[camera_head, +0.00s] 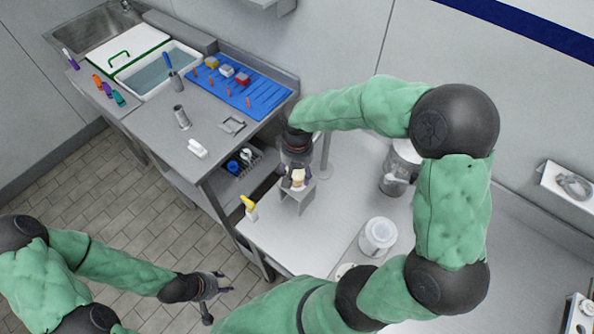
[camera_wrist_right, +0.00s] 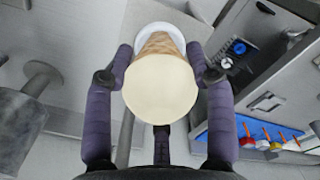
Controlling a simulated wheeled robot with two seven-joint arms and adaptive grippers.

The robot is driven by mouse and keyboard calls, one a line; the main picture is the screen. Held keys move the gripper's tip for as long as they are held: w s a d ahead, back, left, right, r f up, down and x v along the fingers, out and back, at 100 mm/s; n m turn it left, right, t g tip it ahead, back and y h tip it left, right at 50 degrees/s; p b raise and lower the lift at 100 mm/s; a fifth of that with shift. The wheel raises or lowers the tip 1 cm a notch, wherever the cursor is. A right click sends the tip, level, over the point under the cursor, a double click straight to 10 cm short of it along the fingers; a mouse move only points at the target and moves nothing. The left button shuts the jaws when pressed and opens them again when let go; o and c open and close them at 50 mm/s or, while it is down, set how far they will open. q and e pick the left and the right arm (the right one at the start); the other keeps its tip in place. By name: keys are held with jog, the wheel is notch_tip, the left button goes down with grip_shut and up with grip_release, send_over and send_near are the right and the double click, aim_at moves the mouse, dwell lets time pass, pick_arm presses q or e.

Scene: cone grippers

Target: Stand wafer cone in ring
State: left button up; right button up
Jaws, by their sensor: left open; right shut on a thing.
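My right gripper (camera_head: 296,180) is shut on the wafer cone (camera_wrist_right: 160,43), which carries a round cream scoop (camera_wrist_right: 160,90) facing the right wrist camera. In the right wrist view purple fingers close on it from both sides. The cone's narrow end points away, over a white ring (camera_wrist_right: 179,36); I cannot tell whether the tip is inside or only above it. In the head view the cone (camera_head: 298,179) shows just above a small grey stand (camera_head: 305,197) on the worktop. My left gripper (camera_head: 222,285) is open and empty, low at the left, away from the worktop.
A counter behind holds a blue mat (camera_head: 240,90) and a water basin (camera_head: 160,72). My right arm arches over the worktop.

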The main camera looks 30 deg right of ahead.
jog(key=shift+f+b, duration=0.6)
jog(key=shift+f, duration=0.25)
jog(key=o, duration=0.8)
jog(key=shift+o, duration=0.2)
notch_tip(320, 180, up, 12)
jog(key=shift+r, duration=0.1)
